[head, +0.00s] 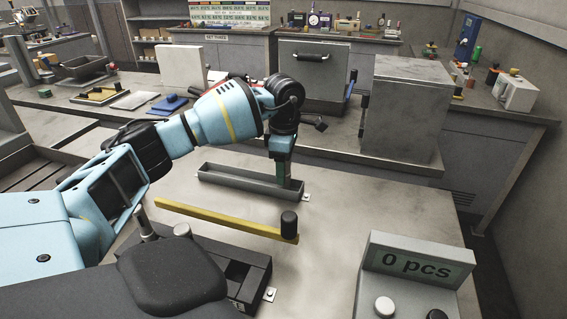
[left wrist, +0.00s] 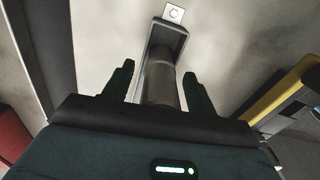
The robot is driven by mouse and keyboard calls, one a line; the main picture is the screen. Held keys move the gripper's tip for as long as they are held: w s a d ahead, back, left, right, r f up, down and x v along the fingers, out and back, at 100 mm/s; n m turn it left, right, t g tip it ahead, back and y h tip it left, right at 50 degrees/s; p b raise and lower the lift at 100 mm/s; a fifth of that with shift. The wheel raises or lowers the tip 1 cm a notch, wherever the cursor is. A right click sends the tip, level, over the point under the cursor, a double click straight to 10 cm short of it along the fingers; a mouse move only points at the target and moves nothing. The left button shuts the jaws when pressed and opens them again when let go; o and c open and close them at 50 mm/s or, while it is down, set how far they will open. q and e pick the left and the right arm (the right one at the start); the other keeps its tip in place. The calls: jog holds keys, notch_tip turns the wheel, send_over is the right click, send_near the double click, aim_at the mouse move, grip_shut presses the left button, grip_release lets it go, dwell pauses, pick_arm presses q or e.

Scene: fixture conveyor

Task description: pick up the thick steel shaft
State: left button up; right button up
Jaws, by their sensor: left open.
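The thick steel shaft (left wrist: 161,82) is a dark grey cylinder lying in a narrow grey tray (left wrist: 172,30) in the left wrist view. My left gripper (left wrist: 158,70) is open, with one finger on each side of the shaft in that view. I cannot tell whether either finger touches it. In the head view the left gripper (head: 285,180) points down at the right end of the long grey tray (head: 235,187). The shaft cannot be made out there. My right gripper is not in view.
A yellow bar (head: 215,217) with a black knob (head: 289,224) lies in front of the tray. A counter box reading "0 pcs" (head: 415,265) stands at the front right. A grey metal block (head: 405,110) stands behind. The table right of the tray is clear.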

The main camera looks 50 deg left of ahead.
pick_arm(q)
jog(key=shift+f, duration=0.1)
grip_shut()
dwell(0.3)
notch_tip(320, 180, up, 10)
jog(key=shift+r, duration=0.1)
dwell(0.6)
